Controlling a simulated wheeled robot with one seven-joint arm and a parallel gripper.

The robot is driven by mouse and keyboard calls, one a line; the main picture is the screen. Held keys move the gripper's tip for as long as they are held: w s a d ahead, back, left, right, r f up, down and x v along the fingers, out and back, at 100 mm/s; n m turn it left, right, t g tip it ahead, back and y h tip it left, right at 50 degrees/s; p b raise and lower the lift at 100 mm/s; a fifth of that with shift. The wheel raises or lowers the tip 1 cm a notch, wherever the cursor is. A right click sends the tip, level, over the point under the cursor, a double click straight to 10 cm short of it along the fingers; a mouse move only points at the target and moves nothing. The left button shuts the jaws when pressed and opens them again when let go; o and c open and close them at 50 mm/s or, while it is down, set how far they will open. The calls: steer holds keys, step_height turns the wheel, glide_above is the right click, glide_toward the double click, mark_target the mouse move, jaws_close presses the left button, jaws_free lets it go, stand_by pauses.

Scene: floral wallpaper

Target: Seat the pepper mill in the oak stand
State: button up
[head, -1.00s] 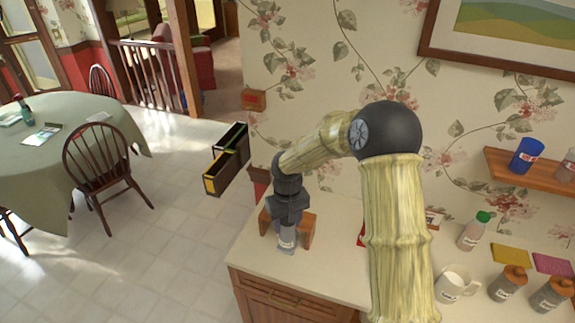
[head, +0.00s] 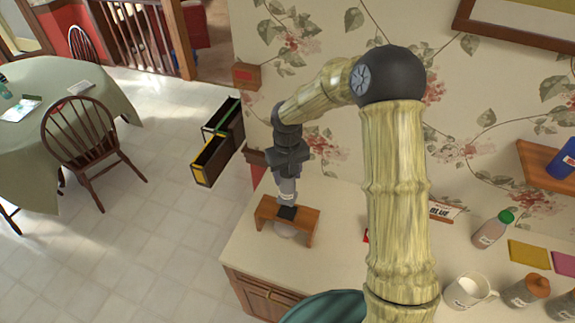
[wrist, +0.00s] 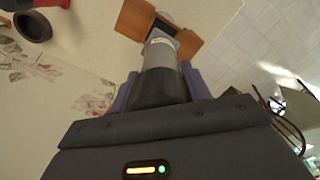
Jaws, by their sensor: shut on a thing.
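The pepper mill (head: 287,188) is a grey cylinder with a pale label, roughly upright in my gripper (head: 287,172). My gripper is shut on its upper part. The oak stand (head: 305,223) is a small brown wooden bridge near the counter's left end. The mill's lower end is over the stand's top, at a black square patch (head: 287,212). In the wrist view the mill (wrist: 160,50) reaches from my gripper (wrist: 160,82) towards the stand (wrist: 133,18). I cannot tell whether mill and stand touch. A pale round shape shows under the stand.
On the counter (head: 335,262) to the right are a green-capped bottle (head: 492,230), a white mug (head: 468,291), a jar (head: 527,291) and a yellow pad (head: 529,255). The counter's left edge is close to the stand. A wall shelf (head: 540,165) is at right.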

mark_target(287, 187)
steer(key=shift+s+r, duration=0.15)
steer(key=shift+s, duration=0.1)
steer(key=shift+w+f+b, duration=0.2)
steer(key=shift+f+b, duration=0.55)
steer(key=shift+f, duration=0.15)
steer(key=shift+s+a+f+b, duration=0.1)
steer(key=shift+s+f+b, duration=0.05)
steer(key=shift+f+b, duration=0.3)
steer(key=shift+s+a+f+b, duration=0.1)
steer(key=shift+f+b, duration=0.2)
steer(key=shift+f, duration=0.25)
steer(key=shift+w+d+f+b, duration=0.15)
steer(key=shift+f+b, duration=0.6)
steer(key=shift+f, duration=0.3)
steer(key=shift+d, duration=0.1)
